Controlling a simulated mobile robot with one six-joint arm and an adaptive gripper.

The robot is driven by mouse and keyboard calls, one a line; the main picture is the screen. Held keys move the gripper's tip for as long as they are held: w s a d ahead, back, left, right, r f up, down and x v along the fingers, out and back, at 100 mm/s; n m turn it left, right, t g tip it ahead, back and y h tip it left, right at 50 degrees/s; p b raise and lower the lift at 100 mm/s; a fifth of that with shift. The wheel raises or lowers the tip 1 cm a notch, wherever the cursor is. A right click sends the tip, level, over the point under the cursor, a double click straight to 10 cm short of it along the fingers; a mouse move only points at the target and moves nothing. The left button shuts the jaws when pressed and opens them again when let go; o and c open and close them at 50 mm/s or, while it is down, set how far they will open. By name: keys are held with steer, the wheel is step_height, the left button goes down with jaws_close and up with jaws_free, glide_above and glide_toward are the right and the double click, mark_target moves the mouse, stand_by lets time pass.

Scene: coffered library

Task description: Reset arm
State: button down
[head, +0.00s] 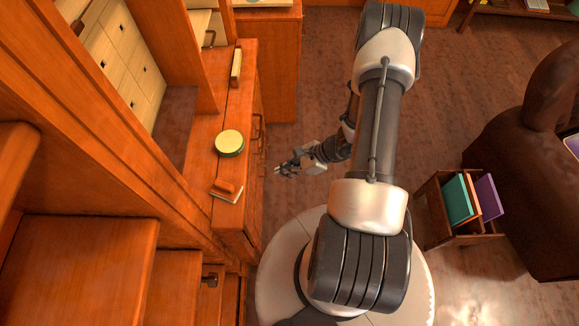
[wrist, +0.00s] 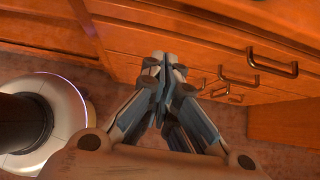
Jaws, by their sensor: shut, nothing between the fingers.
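My gripper (head: 283,171) is at the end of my arm, beside the front of the wooden cabinet (head: 241,163) in the head view. In the wrist view my gripper (wrist: 164,84) has its fingers together and holds nothing. It points toward drawer fronts with dark metal handles (wrist: 272,63). A gap shows between the fingers and the cabinet edge in the head view, and I cannot tell its exact size.
On the cabinet top are a round green-sided tin (head: 229,143), a book with an orange-brown object (head: 227,189) and a narrow pale item (head: 236,67). A wooden rack (head: 438,213) with colored books stands at right by a brown armchair (head: 515,170). Open floor (head: 320,60) lies beyond the arm.

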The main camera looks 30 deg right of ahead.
steer(key=shift+s+d+r, duration=0.25)
steer(key=shift+d+r, duration=0.1)
steer(key=shift+r, duration=0.1)
steer(key=w+a+r+n+g, duration=0.1)
steer(key=a+r+n, duration=0.25)
steer(key=r, duration=0.45)
steer(key=a+r+n+g+h, duration=0.1)
steer(key=a+r+n, duration=0.1)
steer(key=r+n, duration=0.5)
steer(key=w+a+r+n+g, duration=0.1)
steer(key=a+r+n, duration=0.15)
steer(key=r, duration=0.75)
steer(key=s+a+r+n+t+h, duration=0.2)
steer(key=s+r+n+h, duration=0.4)
steer(key=s+r+n, duration=0.5)
steer(key=shift+s+a+r+n+t, duration=0.4)
steer(key=shift+s+r, duration=1.25)
steer(key=shift+r, duration=1.25)
steer(key=shift+a, duration=0.1)
